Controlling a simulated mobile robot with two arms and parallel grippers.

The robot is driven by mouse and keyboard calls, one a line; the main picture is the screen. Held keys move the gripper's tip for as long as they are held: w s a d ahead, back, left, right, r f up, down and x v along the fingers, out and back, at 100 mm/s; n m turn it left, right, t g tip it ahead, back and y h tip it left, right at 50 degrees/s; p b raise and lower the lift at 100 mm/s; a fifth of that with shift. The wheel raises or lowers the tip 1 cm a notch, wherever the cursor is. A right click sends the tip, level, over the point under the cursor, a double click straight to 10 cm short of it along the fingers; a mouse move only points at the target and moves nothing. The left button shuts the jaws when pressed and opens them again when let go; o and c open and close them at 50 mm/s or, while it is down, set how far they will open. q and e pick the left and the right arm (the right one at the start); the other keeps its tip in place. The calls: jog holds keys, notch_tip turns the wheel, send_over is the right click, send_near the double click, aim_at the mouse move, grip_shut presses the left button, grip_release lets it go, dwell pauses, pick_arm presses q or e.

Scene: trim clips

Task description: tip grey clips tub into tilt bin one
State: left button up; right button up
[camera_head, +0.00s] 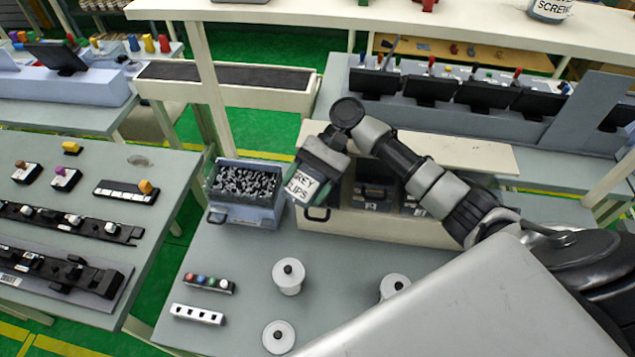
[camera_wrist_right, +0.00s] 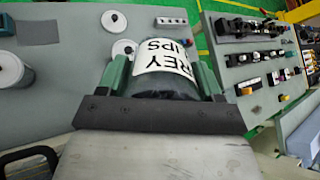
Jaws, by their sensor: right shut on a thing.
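The grey clips tub (camera_head: 306,186), dark with a white label reading "GREY CLIPS", is in my right gripper (camera_head: 325,152). It is held tilted just right of a blue-grey bin (camera_head: 249,214). The bin stands on the grey table and is heaped with dark grey clips (camera_head: 243,183). I cannot read a number on it, so I cannot tell if it is tilt bin one. In the right wrist view, the gripper's green fingers (camera_wrist_right: 163,77) close on both sides of the tub (camera_wrist_right: 163,58). The tub's mouth and inside are hidden. My left gripper is not in view.
A cream cabinet (camera_head: 400,228) with dark bins inside stands right of the blue-grey bin. White spools (camera_head: 289,277) and two small strips (camera_head: 197,314) lie nearer on the table. A side table (camera_head: 60,225) with rails stands left across a green floor gap.

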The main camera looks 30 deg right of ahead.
dwell(0.6)
jog(key=shift+r+y, duration=0.15)
jog(key=shift+y, duration=0.15)
dwell(0.3)
jog(key=shift+w+r+y, duration=0.1)
jog(key=shift+y, duration=0.2)
jog(key=shift+g, duration=0.3)
jog(key=shift+d+r+y, duration=0.1)
jog(key=shift+r+y, duration=0.05)
jog(key=shift+y, duration=0.15)
dwell(0.4)
jog(key=shift+r, duration=0.1)
dwell(0.6)
